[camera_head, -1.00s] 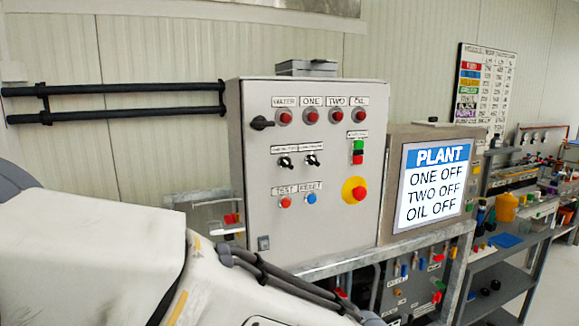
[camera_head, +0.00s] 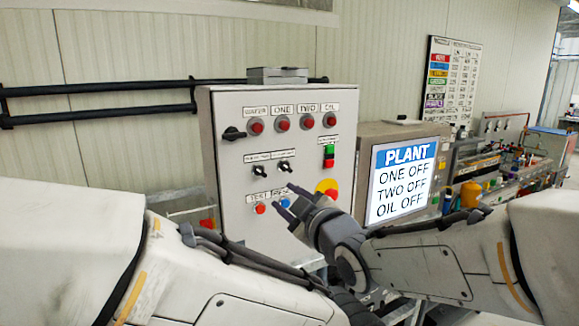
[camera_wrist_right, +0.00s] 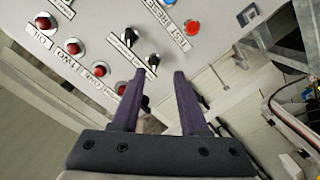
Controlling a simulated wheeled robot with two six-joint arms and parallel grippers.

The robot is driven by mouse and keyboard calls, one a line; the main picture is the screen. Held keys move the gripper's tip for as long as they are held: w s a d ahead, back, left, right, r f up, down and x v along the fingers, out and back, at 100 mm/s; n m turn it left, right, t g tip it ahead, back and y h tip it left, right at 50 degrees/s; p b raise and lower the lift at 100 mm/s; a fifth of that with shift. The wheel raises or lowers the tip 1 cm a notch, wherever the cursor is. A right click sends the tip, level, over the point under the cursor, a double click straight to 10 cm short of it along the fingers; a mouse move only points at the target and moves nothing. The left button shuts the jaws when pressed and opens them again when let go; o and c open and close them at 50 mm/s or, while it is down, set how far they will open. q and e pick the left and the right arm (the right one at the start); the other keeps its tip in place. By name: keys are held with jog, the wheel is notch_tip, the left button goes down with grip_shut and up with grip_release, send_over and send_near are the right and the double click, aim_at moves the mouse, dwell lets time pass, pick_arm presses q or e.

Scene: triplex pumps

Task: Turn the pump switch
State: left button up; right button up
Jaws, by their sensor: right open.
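The grey pump control box (camera_head: 235,215) stands in the middle of the head view. It has two small black selector switches, a left one (camera_head: 259,170) and a right one (camera_head: 285,166), and a larger black rotary handle (camera_head: 233,133) at its left side. My right gripper (camera_head: 285,198) is open and empty, in front of the lower part of the panel. In the wrist view its fingers (camera_wrist_right: 159,74) point at the panel, with a black selector (camera_wrist_right: 153,60) just beyond the tips. Contact cannot be told. My left arm shows at lower left; its gripper is out of view.
Several red lamps (camera_head: 282,123) line the box's top. A red-and-yellow stop button (camera_head: 327,187) is partly behind my right gripper. The red test button (camera_head: 260,208) is close by. A screen (camera_head: 401,180) reads ONE OFF, TWO OFF, OIL OFF. Benches with clutter stand at right.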

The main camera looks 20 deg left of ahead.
aim_at(262, 173)
jog(key=shift+n+y, duration=0.3)
jog(key=shift+y, duration=0.1)
jog(key=p+x, duration=0.1)
jog(key=x, duration=0.2)
jog(key=r+p+x, duration=0.1)
jog(key=p+x, duration=0.1)
jog(key=x, duration=0.2)
jog(key=r+p+x, duration=0.1)
jog(key=p+x, duration=0.1)
jog(key=x, duration=0.1)
jog(key=shift+a, duration=0.3)
jog(key=shift+w+a+f, duration=0.15)
jog(key=shift+w+a, duration=0.05)
jog(key=shift+a, duration=0.15)
grip_shut()
